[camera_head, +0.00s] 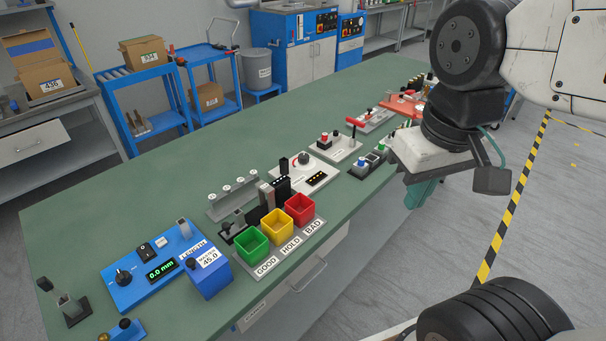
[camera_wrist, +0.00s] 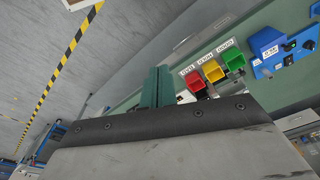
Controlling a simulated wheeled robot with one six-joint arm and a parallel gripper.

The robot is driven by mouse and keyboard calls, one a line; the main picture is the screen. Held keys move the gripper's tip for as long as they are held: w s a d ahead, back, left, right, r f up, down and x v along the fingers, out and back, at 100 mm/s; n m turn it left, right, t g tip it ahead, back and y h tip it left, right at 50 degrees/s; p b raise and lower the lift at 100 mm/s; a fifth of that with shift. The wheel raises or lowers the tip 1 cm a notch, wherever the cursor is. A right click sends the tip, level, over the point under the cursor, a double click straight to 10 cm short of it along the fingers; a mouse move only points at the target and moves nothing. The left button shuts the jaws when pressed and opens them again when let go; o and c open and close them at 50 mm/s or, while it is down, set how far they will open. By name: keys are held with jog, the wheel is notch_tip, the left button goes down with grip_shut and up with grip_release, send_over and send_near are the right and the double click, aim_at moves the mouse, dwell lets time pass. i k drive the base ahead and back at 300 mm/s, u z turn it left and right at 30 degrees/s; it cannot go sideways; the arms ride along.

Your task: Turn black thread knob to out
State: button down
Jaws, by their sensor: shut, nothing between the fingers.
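A black knob (camera_head: 304,158) sits on a white box with a dark display in the middle of the green bench. Another black knob (camera_head: 123,276) is on the blue length gauge (camera_head: 150,262). No thread label is readable, so I cannot tell which knob is the thread one, nor its setting. My gripper (camera_head: 420,194) has teal fingers pointing down past the bench's front edge, at the right and apart from both knobs. In the wrist view my gripper (camera_wrist: 157,88) shows its fingers together, with nothing between them.
Green (camera_head: 252,246), yellow (camera_head: 277,226) and red (camera_head: 299,209) bins stand near the bench's front edge. A row of holders (camera_head: 232,198) and a black fixture (camera_head: 275,192) crowd behind them. The bench's left part (camera_head: 90,215) is bare. Striped floor tape (camera_head: 508,209) runs at the right.

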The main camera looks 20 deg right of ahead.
aim_at(303, 158)
jog(key=u, duration=0.5)
jog(key=k, duration=1.15)
jog(key=z, duration=0.7)
jog(key=i, duration=1.7)
jog(key=u, duration=0.55)
